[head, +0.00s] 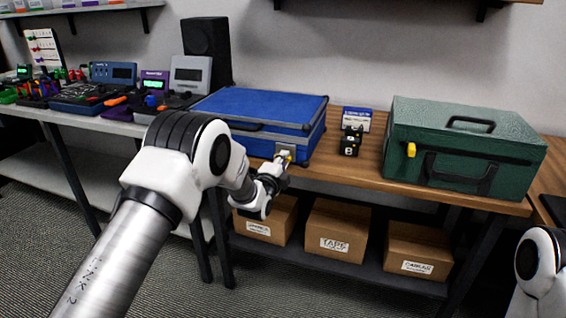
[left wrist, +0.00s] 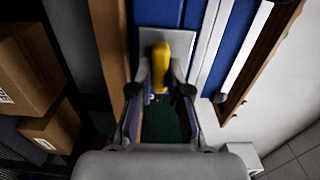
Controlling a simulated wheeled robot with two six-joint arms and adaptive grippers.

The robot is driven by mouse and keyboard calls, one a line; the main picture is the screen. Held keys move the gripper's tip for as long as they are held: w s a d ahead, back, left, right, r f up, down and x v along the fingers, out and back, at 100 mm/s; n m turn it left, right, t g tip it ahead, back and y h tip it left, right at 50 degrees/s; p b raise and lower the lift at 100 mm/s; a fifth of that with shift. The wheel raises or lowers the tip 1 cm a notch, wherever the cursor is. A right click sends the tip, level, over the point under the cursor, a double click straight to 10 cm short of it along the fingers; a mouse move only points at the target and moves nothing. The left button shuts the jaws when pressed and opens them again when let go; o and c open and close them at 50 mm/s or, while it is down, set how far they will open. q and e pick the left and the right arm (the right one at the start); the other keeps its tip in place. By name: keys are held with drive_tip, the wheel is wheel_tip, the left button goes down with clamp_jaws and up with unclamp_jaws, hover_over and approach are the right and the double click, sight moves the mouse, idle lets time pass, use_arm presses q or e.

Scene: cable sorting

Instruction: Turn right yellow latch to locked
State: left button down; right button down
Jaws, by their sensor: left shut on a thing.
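A blue case (head: 262,108) with its lid down stands on the wooden table. A yellow latch (head: 286,156) is on its front face, near the right corner. My left gripper (head: 281,163) is at this latch, shut on it. In the left wrist view, the yellow latch (left wrist: 160,62) sits on a pale plate (left wrist: 147,36) and points nearly straight up and down the picture, its lower end between the fingertips of my left gripper (left wrist: 160,88). My right gripper is out of view.
A green case (head: 460,150) with a yellow latch (head: 411,150) stands to the right. Small black blocks (head: 351,141) and a sign (head: 357,119) stand between the cases. Cardboard boxes (head: 337,231) fill the shelf below. Electronics (head: 112,90) crowd the left table.

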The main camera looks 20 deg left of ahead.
use_arm(q)
drive_tip(key=shift+m, duration=0.3)
drive_tip(key=c, duration=1.1)
unclamp_jaws()
drive_tip(key=s, duration=1.2)
drive_tip(key=shift+a, duration=0.2)
drive_tip(key=shift+f, duration=0.1)
